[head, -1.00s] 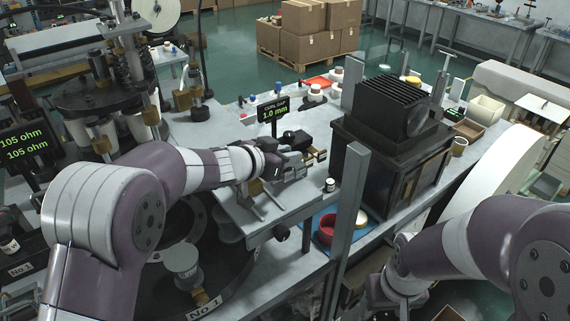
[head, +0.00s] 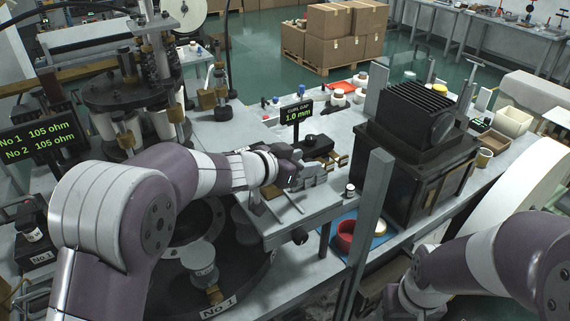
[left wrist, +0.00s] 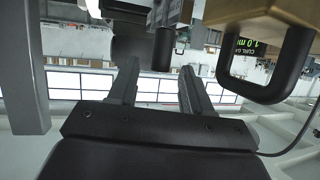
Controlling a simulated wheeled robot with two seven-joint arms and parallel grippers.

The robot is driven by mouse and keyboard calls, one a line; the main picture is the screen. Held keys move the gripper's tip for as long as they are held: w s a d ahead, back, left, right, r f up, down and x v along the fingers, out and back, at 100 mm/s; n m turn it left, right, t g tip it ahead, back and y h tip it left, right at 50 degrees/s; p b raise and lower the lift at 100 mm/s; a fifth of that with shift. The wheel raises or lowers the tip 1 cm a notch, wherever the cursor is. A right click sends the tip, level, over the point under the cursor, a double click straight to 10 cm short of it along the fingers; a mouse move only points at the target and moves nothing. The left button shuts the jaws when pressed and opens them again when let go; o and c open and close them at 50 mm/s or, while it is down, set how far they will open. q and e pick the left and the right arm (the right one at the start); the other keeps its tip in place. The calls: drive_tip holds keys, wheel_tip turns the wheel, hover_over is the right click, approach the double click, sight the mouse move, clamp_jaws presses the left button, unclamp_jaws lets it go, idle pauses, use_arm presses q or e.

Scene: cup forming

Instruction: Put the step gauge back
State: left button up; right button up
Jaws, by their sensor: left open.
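My left gripper (head: 312,174) is over the grey bench plate, just in front of the "CURL GAP 1.0 mm" display (head: 297,112). In the left wrist view its two fingers (left wrist: 158,78) stand apart with nothing held between them. Small brass-coloured pieces (head: 338,160) and a dark block (head: 318,144) lie just beyond the fingers. I cannot tell whether one of them is the step gauge. The left wrist view shows a tan block with a black loop handle (left wrist: 290,70) at upper right, beside the fingers. My right arm is at lower right; its gripper is out of view.
A grey upright post (head: 372,210) stands right of the left gripper, before a black finned machine (head: 415,170). A red ring (head: 346,234) lies on a blue mat (head: 379,240). A small bottle (head: 350,190) stands at the plate's edge.

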use_arm(q)
drive_tip(key=v, duration=1)
drive_tip(key=a+f+n+y, duration=0.2)
drive_tip(key=a+y, duration=0.1)
drive_tip(key=a+f+n+t+y, duration=0.1)
drive_tip(key=shift+w+a+f, duration=0.2)
drive_tip(key=shift+w+a, duration=0.15)
drive_tip(key=shift+a, duration=0.05)
drive_tip(key=s+a+f+n+g+y, duration=0.4)
drive_tip(key=s+a+f+y, duration=0.25)
drive_tip(key=s+f, duration=0.3)
drive_tip(key=s+f+n+g+h, duration=0.1)
drive_tip(key=s+f+g, duration=0.4)
drive_tip(key=s, duration=0.6)
drive_tip(key=shift+s+d+n+g, duration=0.3)
drive_tip(key=shift+d+g, duration=0.1)
drive_tip(key=shift+g, duration=0.1)
drive_tip(key=shift+a+f, duration=0.1)
